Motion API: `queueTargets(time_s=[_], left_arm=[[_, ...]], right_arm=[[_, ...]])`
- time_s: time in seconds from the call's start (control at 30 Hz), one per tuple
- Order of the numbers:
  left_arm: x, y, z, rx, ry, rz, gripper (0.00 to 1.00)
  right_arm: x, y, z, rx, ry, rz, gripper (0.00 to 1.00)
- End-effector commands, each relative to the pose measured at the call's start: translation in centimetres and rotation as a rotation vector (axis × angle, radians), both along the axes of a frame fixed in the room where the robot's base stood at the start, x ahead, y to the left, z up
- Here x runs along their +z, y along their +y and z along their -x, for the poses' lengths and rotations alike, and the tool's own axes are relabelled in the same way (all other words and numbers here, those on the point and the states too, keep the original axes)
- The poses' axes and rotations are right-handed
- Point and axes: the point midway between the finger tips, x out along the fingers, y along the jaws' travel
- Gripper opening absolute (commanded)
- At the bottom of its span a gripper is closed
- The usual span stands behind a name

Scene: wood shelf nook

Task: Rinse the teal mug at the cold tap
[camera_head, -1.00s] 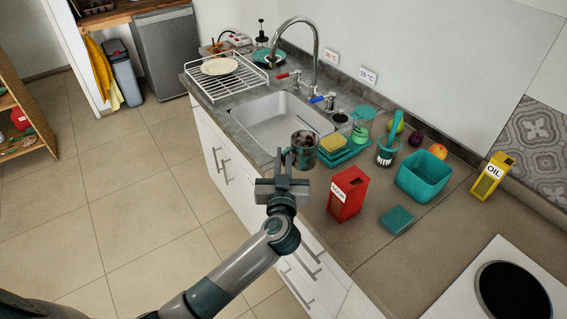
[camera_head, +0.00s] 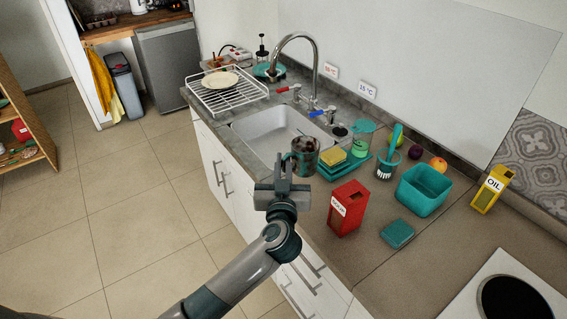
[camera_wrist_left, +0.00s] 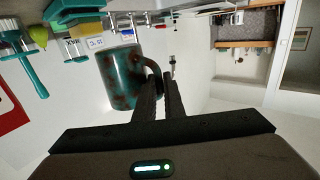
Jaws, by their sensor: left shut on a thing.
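The teal mug (camera_head: 306,157), dark teal with brown stains, is held above the counter's front edge near the sink's near right corner. My left gripper (camera_head: 286,170) is shut on its handle. In the left wrist view the mug (camera_wrist_left: 117,79) is beside the fingertips (camera_wrist_left: 160,85), with its handle between them. The steel faucet (camera_head: 313,62) arches over the sink (camera_head: 270,133). A blue lever (camera_head: 318,113) and a red lever (camera_head: 290,88) are at its base. A "15 °C" label (camera_head: 367,89) is on the wall near the blue lever. No water stream is visible. My right gripper is out of view.
A dish rack (camera_head: 228,98) with a plate stands left of the sink. Right of the mug are a teal tray with a yellow sponge (camera_head: 333,156), a red box (camera_head: 348,208), a teal tub (camera_head: 423,190) and a yellow oil container (camera_head: 492,189). Open floor lies left of the cabinets.

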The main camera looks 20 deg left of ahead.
Motion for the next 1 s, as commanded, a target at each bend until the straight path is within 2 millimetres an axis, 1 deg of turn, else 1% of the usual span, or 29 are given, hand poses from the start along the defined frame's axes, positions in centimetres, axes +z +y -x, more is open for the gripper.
queueTargets(time_s=[0.33,0.43,0.53,0.67,0.87,0.9,1.0], left_arm=[[0.0,0.1,0.2,-0.002,-0.003,-0.001,0.00],[-0.4,0.2,0.9,-0.008,-0.004,-0.004,0.00],[-1.0,0.5,2.3,-0.023,-0.008,-0.012,0.00],[-2.1,1.0,5.3,-0.057,-0.014,-0.021,0.00],[-3.6,1.5,11.6,-0.139,-0.017,-0.028,0.00],[-3.7,1.5,12.9,-0.158,-0.016,-0.027,0.00],[-3.9,1.5,15.9,-0.202,-0.014,-0.021,0.00]], right_arm=[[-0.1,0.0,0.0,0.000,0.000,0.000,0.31],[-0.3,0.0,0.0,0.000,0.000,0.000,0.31],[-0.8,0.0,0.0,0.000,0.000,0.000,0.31],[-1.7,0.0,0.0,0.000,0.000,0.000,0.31],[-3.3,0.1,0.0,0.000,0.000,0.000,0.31],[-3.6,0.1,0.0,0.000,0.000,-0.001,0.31],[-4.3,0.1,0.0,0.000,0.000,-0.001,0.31]])
